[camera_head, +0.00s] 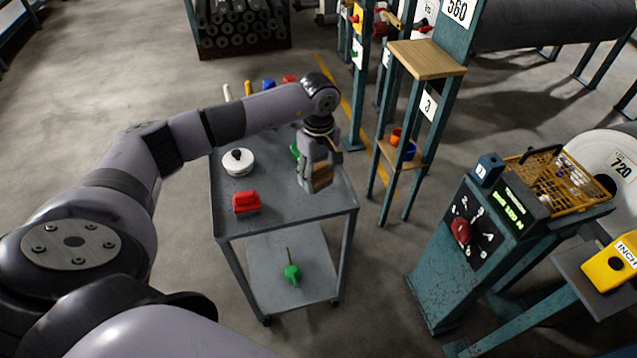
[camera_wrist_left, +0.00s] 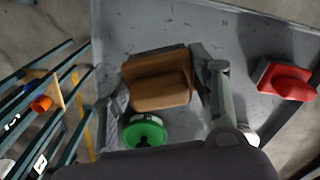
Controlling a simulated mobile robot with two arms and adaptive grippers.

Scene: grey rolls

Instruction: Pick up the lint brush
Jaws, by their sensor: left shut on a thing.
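The lint brush (camera_head: 321,177), a brown wooden block with a raised wooden grip, is between the fingers of my left gripper (camera_head: 318,174). In the left wrist view the brush (camera_wrist_left: 158,80) lies between the two fingers of the left gripper (camera_wrist_left: 160,88), which is shut on it. The brush is over the right part of the grey cart top (camera_head: 285,205). I cannot tell whether its underside touches the cart top. My right gripper is not in view.
On the cart top are a red block-shaped item (camera_head: 246,202), a white round pot with a black knob (camera_head: 238,162) and a green round item (camera_wrist_left: 145,131) close to the brush. A green item (camera_head: 292,273) lies on the lower shelf. A teal stand (camera_head: 425,110) stands right of the cart.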

